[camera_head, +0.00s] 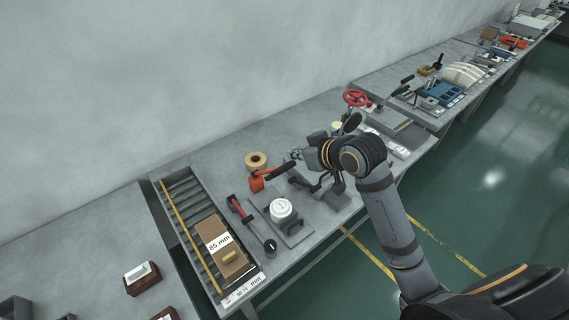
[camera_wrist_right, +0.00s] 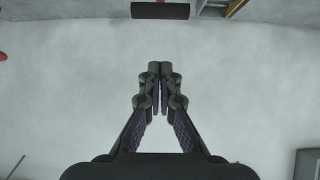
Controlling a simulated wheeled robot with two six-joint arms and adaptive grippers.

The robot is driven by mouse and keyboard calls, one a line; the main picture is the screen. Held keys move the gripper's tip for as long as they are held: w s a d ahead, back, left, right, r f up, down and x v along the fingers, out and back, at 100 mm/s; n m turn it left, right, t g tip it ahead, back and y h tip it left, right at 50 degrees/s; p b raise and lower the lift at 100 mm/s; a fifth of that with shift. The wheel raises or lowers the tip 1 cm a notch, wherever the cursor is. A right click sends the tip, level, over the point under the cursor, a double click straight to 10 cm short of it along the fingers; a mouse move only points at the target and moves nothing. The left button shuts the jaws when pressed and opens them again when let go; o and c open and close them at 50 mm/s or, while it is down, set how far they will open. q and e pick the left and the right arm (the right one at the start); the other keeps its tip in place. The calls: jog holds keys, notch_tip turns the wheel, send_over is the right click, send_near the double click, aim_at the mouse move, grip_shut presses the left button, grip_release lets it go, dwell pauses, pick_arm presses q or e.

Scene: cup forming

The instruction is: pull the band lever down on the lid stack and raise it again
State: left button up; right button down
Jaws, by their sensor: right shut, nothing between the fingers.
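A white round lid stack (camera_head: 281,208) stands on a dark grey plate on the bench in the head view. Left of it lies a red and black lever-like tool (camera_head: 240,208). Behind it a black handle (camera_head: 281,171) rises at a slant from a red block (camera_head: 256,182); I cannot tell which of these is the band lever. My right gripper (camera_head: 296,153) is near the upper end of the black handle; I cannot tell if they touch. In the right wrist view its fingers (camera_wrist_right: 159,72) are together and empty, over a bare grey surface. My left gripper is not in view.
A yellow tape roll (camera_head: 256,160) lies behind the red block. A rack with a brown box marked 85 mm (camera_head: 221,246) is to the left. A red handwheel (camera_head: 356,98) and other tools stand to the right.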

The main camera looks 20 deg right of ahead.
aim_at(284, 167)
jog(key=p+x, duration=0.1)
jog(key=x, duration=0.3)
jog(key=p+x, duration=0.2)
jog(key=x, duration=0.3)
jog(key=shift+w+a+r, duration=0.2)
jog(key=shift+s+d+f+p, duration=0.25)
jog(key=shift+s+f+p, duration=0.2)
jog(key=shift+f+p, duration=0.15)
jog(key=shift+s+d+f+p, duration=0.2)
jog(key=shift+s+f+p, duration=0.3)
jog(key=shift+f, duration=0.1)
jog(key=shift+s+d+f, duration=0.2)
jog(key=shift+s+f, duration=0.05)
jog(key=shift+s, duration=0.3)
jog(key=shift+w, duration=0.1)
jog(key=shift+w+a+f, duration=0.1)
jog(key=shift+f, duration=0.05)
